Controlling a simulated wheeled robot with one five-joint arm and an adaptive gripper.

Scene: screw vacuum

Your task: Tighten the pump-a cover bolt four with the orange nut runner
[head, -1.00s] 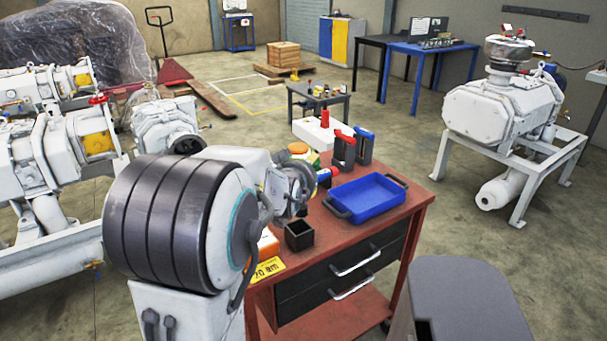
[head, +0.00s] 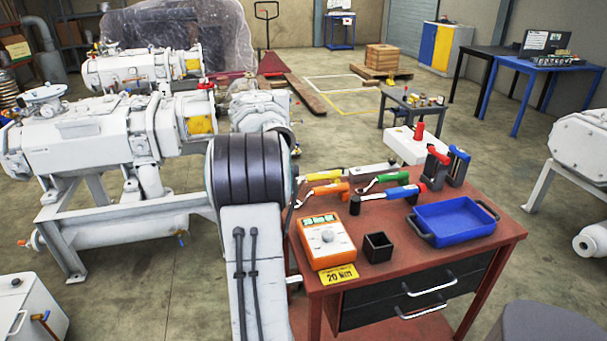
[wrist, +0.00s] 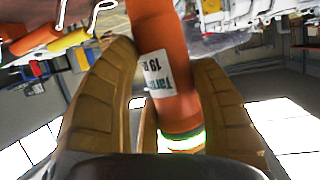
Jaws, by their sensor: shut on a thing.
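My gripper (wrist: 160,110) is shut on the orange nut runner (wrist: 162,45) in the wrist view. Its orange body with a white label passes between the two fingers, with a pale and green band near the palm. In the head view my own arm hides the gripper. A long white pump (head: 85,135) with a yellow part stands on a frame at left. A second pump (head: 135,68) stands behind it, and a pale rounded housing (head: 262,108) shows beyond my arm. I cannot tell which is pump-a, and bolt four cannot be made out.
A red cart (head: 480,255) stands at right with an orange meter (head: 327,240), a black box (head: 378,247), a blue tray (head: 455,222) and several coloured tools, one with an orange handle (head: 330,189). A white box (head: 25,310) stands front left. Floor between pumps and cart is open.

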